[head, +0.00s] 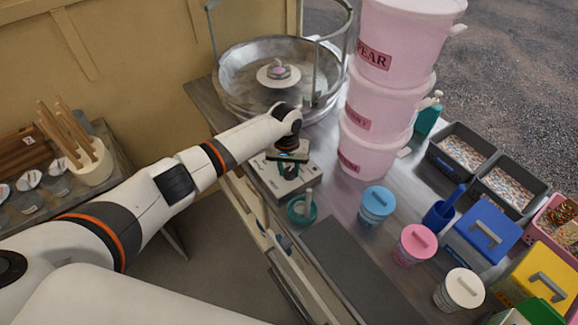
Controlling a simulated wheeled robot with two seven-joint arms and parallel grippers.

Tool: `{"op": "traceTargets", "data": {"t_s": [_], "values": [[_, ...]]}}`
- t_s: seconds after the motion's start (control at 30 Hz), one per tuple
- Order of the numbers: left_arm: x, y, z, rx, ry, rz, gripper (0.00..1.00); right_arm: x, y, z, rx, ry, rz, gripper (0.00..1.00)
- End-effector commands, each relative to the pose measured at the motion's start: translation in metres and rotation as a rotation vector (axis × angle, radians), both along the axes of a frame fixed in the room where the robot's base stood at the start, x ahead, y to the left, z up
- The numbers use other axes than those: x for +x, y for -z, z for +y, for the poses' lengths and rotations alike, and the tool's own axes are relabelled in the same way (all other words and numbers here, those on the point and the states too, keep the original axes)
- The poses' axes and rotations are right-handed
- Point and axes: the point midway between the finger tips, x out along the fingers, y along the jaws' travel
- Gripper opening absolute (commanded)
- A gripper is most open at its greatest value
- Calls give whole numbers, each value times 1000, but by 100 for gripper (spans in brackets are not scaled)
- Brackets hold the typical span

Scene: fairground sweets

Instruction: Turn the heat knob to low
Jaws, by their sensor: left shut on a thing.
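The grey control box (276,183) stands on the metal counter in front of the round candy-floss pan (236,92). My left arm reaches in from the left, and my left gripper (288,164) points down over the back part of the box. Its fingers are shut on the heat knob, which they and the wrist hide. The knob's pointer and the low mark cannot be read from here. My right gripper is not in view.
A teal cup (301,211) with a handle stands just in front of the box. Stacked pink tubs (372,150) rise close on the right. Blue (376,205), pink and white lidded jars stand further right. A dark mat (350,270) lies bare at the front.

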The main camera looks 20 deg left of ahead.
Motion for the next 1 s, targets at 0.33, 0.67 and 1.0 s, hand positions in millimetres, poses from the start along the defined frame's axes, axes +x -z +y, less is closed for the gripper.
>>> {"op": "traceTargets", "data": {"t_s": [0.33,0.67,1.0], "values": [[1,-1,-1,-2,285,-1,11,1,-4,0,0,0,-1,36],[1,-1,-1,-2,442,-2,11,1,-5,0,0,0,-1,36],[2,-1,-1,-2,482,-3,11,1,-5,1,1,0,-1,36]]}}
